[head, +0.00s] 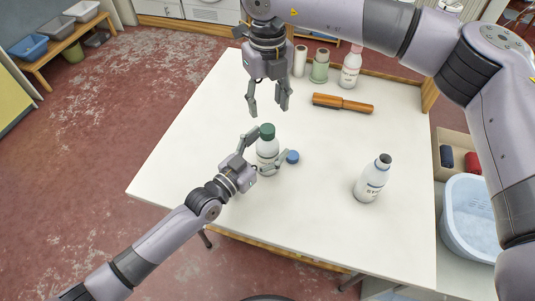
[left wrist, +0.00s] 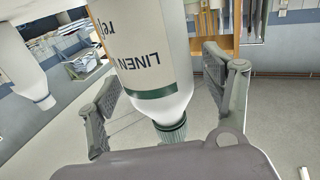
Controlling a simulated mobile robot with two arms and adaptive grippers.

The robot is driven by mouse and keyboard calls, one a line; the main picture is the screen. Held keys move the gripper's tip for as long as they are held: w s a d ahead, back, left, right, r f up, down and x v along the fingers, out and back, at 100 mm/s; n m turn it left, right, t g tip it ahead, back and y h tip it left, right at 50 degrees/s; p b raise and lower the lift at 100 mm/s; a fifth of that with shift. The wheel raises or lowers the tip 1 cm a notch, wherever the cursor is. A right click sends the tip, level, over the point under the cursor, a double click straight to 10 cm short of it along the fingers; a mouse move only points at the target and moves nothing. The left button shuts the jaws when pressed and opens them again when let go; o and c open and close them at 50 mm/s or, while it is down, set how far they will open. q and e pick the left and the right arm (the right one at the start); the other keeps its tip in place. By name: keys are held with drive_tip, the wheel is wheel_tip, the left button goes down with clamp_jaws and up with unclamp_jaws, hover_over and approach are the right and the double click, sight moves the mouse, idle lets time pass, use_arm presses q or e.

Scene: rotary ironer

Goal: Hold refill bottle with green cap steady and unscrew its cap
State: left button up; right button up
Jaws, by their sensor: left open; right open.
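The white refill bottle (head: 267,148) with a green cap (head: 267,131) stands upright on the white table. In the left wrist view the bottle (left wrist: 150,50) appears upside down, with "LINEN" on its label and its ribbed green cap (left wrist: 172,131) low in the picture. My left gripper (head: 265,153) is open, with one finger on either side of the bottle. In the left wrist view its fingers (left wrist: 165,95) stand apart with gaps to the bottle. My right gripper (head: 268,106) is open and empty, pointing down above and behind the green cap.
A blue cap (head: 292,157) lies just right of the bottle. Another white bottle (head: 372,180) with a dark top stands further right. The table's left area is clear.

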use_arm(q)
clamp_jaws()
idle(1.1)
